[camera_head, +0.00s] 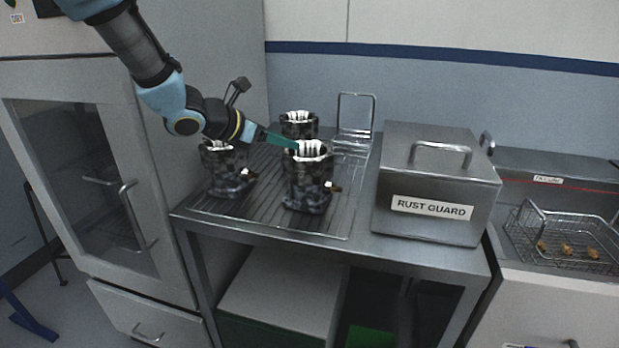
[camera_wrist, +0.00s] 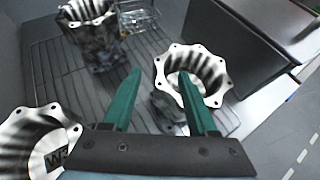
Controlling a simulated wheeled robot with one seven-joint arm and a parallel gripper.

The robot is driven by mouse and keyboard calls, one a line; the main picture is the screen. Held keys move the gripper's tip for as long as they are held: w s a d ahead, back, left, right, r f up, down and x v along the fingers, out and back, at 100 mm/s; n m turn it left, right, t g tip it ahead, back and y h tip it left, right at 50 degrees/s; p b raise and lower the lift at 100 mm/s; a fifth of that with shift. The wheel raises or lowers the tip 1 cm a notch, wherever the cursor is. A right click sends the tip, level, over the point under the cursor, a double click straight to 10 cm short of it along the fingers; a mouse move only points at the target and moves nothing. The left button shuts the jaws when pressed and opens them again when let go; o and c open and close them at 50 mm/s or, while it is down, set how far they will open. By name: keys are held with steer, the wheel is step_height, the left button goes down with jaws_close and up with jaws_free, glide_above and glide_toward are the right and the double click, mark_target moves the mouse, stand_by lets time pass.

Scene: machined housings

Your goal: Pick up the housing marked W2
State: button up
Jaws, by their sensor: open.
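Three dark mottled housings with pale, ribbed, flanged mouths stand upright on a wire rack. No mark is readable on the front right housing (camera_head: 308,180) or the back housing (camera_head: 298,125). My gripper (camera_head: 291,144) is open and empty, its teal fingers by the front right housing's rim. In the wrist view my gripper (camera_wrist: 159,72) has its right finger overlapping that mouth; contact is unclear.
The rack (camera_head: 268,212) lies on a steel table, with a wire basket (camera_head: 356,130) behind. A lidded steel box marked RUST GUARD (camera_head: 435,225) stands to the right. A tall cabinet (camera_head: 165,200) borders the left. Some bare rack shows between the housings.

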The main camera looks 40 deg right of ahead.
steer(key=shift+p+x, duration=0.3)
steer(key=shift+x, duration=1.55)
jaws_close()
steer(key=shift+r, duration=0.1)
